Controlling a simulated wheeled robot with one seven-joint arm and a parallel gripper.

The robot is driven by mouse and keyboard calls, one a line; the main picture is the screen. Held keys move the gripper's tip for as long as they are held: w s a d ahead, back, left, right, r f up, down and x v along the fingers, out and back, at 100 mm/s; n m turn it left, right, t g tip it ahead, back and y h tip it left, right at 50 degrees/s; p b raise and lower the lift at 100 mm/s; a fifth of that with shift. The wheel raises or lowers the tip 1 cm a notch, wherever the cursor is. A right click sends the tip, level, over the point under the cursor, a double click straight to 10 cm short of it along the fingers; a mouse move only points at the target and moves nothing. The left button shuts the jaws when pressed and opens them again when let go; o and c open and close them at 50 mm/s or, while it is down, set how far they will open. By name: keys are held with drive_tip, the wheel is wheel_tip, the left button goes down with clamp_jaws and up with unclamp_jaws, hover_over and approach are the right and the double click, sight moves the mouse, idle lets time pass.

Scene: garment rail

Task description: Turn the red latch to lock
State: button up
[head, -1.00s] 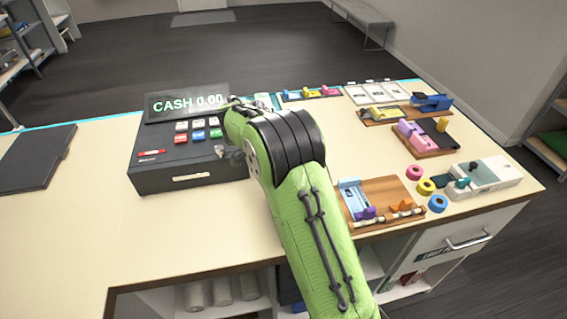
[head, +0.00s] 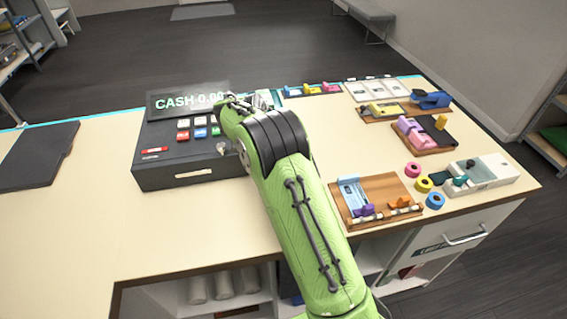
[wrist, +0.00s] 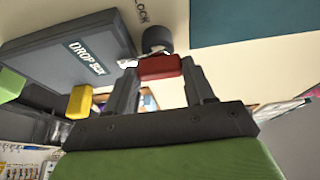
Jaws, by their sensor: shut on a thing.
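The red latch (wrist: 160,67) shows in the wrist view between the two fingertips of my gripper (wrist: 161,75). The fingers are shut on it. A dark round knob (wrist: 156,39) stands just beyond the latch, with a pale, thin piece beside it. Lettering reading "LOCK" (wrist: 141,10) is on the pale surface above the knob, its start possibly cut off by the picture edge. In the head view my green arm reaches over the counter beside the cash register, and it hides the latch and most of my gripper.
A grey drop box (wrist: 60,70) with a yellow block (wrist: 79,102) nearby is left of my gripper. In the head view the cash register (head: 180,178) stands left of my arm. A wooden board (head: 340,193) and coloured rings (head: 424,185) lie to the right.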

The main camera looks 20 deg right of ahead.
drive_tip(key=o, duration=1)
drive_tip(key=shift+o, duration=0.2)
drive_tip(key=p+v, duration=0.6)
drive_tip(key=v, duration=0.9)
drive_tip(key=shift+a+r, duration=0.3)
drive_tip(key=shift+r, duration=0.05)
